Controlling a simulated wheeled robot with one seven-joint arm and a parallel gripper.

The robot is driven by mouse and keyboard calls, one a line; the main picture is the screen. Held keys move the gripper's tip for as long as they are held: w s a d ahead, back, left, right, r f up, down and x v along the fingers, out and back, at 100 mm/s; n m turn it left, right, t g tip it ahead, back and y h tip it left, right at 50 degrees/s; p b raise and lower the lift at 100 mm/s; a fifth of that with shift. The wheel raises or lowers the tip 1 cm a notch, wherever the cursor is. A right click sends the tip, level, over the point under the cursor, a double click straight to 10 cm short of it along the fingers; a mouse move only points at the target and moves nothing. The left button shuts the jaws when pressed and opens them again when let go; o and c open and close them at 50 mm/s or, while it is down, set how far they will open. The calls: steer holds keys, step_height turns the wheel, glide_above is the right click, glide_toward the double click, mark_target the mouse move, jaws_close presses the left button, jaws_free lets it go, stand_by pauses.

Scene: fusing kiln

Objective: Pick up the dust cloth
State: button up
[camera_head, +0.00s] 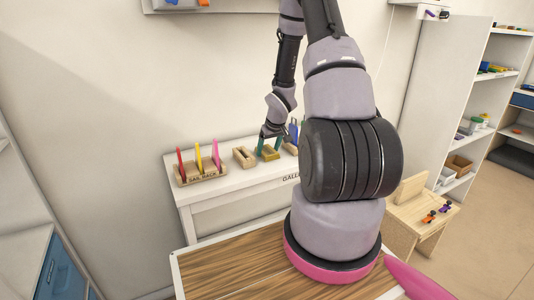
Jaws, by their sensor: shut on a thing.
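My gripper (269,145) is small and far off, above the white counter by the wall.
A wooden sail rack (203,175) with red, yellow and pink upright pieces stands left on the white counter (225,185). A small wooden block (244,156) lies just left of the gripper. A wood-topped table (225,270) is in front; shelves (470,130) stand at right.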

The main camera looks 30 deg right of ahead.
step_height(320, 180, up, 10)
steer(key=o, duration=0.9)
steer(key=c, duration=0.6)
steer(key=n+y, duration=0.2)
steer(key=n, duration=0.3)
glide_above(269, 151)
steer(key=shift+g, duration=0.3)
step_height(269, 151, down, 5)
steer(key=shift+s, duration=0.15)
steer(key=shift+c, duration=0.2)
steer(key=shift+m, duration=0.3)
steer(key=shift+f, duration=2.35)
